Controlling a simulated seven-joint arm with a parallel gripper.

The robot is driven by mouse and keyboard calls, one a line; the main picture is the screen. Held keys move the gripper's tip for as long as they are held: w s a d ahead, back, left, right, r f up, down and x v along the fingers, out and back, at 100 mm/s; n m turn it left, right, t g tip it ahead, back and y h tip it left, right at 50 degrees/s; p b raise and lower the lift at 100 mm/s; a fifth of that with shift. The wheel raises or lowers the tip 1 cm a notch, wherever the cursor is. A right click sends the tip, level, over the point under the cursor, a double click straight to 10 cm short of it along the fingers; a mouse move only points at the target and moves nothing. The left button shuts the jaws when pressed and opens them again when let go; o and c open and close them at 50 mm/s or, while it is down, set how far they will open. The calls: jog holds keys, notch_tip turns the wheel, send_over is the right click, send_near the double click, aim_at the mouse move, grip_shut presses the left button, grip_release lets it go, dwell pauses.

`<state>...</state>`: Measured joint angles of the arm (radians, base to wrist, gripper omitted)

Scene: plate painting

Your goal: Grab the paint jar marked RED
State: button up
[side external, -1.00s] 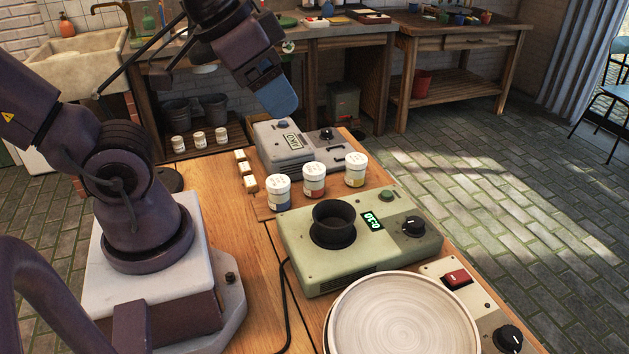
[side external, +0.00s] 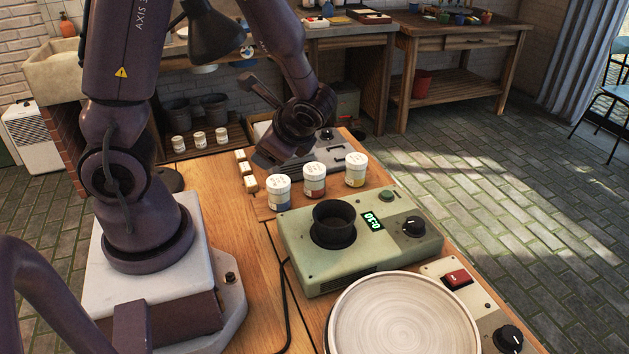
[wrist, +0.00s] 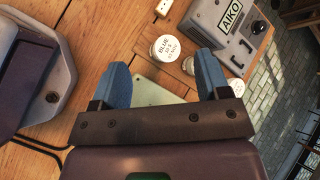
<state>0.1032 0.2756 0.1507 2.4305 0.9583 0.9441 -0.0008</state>
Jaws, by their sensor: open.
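Three white-lidded paint jars stand in a row in the side external view: one with a blue band (side external: 279,193), a middle one with a reddish band (side external: 314,180) and one with a yellow band (side external: 355,170). My gripper (side external: 268,157) is above and behind the row, at its left end. In the wrist view my gripper (wrist: 162,67) has its blue fingers apart and nothing held. The lid marked BLUE (wrist: 166,48) shows between and beyond the fingers. Two other lids are partly hidden by the right finger and gripper body, and their lettering is unreadable.
A green device (side external: 300,262) with a black cup stands just in front of the jars. A grey AIKO box (wrist: 232,28) is behind them. Small cream blocks (side external: 245,168) lie to the left. A round plate (side external: 400,315) is at the front.

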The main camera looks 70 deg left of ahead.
aim_at(315, 168)
jog(key=w+a+f+m+t+y, duration=0.45)
jog(key=w+m+t, duration=0.35)
jog(key=m, duration=0.6)
jog(key=shift+g+h, duration=0.3)
jog(key=shift+h, duration=0.05)
jog(key=f, duration=0.2)
jog(key=w+f, duration=0.1)
jog(key=f, duration=0.4)
jog(key=shift+w, duration=0.25)
jog(key=shift+f+x, duration=0.25)
jog(key=shift+x, duration=2.4)
jog(key=shift+d, duration=0.1)
jog(key=c, duration=0.7)
jog(key=shift+c, duration=0.2)
jog(key=shift+r, duration=0.1)
